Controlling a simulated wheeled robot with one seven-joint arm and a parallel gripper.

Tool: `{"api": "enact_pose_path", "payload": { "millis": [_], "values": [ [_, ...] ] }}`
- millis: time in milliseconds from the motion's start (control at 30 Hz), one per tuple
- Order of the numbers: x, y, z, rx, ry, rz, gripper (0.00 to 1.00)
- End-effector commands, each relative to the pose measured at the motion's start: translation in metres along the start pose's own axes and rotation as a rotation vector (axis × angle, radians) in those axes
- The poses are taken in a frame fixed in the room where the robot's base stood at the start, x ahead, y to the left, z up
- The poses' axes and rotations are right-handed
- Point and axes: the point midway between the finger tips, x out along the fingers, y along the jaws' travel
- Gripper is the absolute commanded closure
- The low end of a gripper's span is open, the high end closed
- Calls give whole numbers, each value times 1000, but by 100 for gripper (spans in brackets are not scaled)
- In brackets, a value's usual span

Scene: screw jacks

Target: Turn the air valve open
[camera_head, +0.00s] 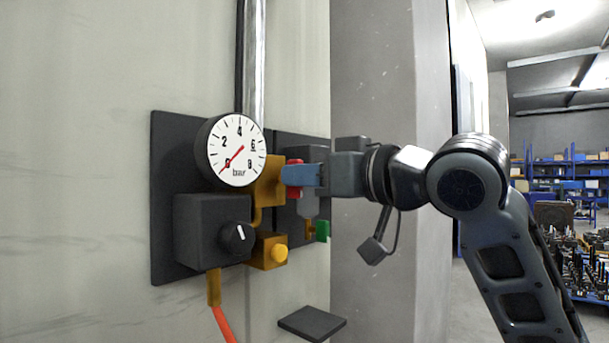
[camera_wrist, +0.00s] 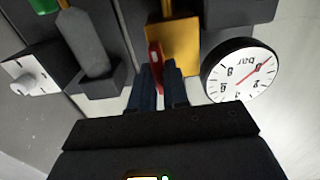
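The air valve is a yellow-brass block (camera_head: 270,181) with a red lever (camera_head: 292,163) on the wall panel, just right of the gauge. In the wrist view the brass block (camera_wrist: 174,46) is top centre, and the red lever (camera_wrist: 155,58) points toward me, edge-on. My gripper (camera_head: 290,176) is at the lever from the right. Its blue fingers (camera_wrist: 158,75) lie on either side of the lever with little or no gap, so it looks shut on it. The fingers hide part of the lever in the head view.
A round gauge (camera_head: 237,150) beside the valve has its red needle near 0. Below are a dark box with a black knob (camera_head: 236,239), a yellow button (camera_head: 279,253) and an orange hose (camera_head: 223,325). A grey cylinder (camera_wrist: 84,42) and green part (camera_head: 322,231) sit close by.

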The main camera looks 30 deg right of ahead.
Motion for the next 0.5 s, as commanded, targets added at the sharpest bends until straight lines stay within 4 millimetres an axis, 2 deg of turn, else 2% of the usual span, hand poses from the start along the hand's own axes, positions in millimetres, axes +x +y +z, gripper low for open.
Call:
{"api": "enact_pose_path", "payload": {
  "millis": [33, 133, 500],
  "values": [
    [0, 0, 0, 0, 0, 0, 90],
    [0, 0, 0, 0, 0, 0, 100],
    [0, 0, 0, -12, 0, 0, 100]
  ]
}}
